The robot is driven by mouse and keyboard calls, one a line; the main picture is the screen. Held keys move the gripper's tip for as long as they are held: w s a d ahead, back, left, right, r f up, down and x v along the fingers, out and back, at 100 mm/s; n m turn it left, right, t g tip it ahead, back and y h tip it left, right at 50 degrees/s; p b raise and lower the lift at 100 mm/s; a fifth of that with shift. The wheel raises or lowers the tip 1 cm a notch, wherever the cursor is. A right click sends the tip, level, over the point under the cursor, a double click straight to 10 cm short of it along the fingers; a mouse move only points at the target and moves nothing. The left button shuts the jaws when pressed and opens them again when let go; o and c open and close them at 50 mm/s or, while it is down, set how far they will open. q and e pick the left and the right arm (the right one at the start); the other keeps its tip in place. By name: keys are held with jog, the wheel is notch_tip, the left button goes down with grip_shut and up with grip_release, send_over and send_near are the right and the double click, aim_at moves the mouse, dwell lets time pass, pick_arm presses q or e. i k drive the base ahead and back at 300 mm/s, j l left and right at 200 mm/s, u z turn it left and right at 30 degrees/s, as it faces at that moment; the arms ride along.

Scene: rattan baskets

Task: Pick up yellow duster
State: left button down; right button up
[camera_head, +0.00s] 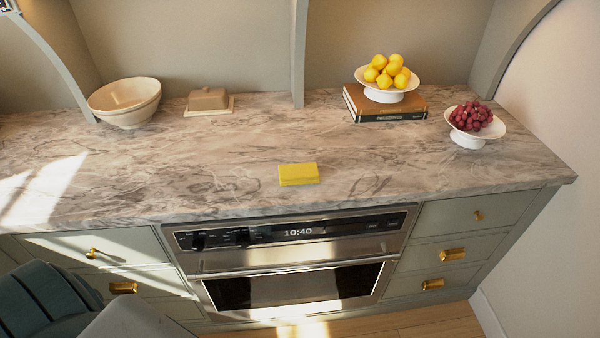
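A yellow block-shaped duster (299,174) lies flat on the marble countertop (220,185). It sits near the counter's front edge, above the oven, at about the middle of the view. Nothing touches it and it is fully visible. Neither of my grippers shows in the head view.
A bowl (125,103) and a lidded butter dish (208,101) stand at the back left. Books (385,105) carry a stand of lemons (387,72); a dish of red grapes (471,117) is to their right. The oven (295,262) is below. Counter around the duster is clear.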

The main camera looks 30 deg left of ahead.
aim_at(300, 174)
jog(key=u, duration=1.15)
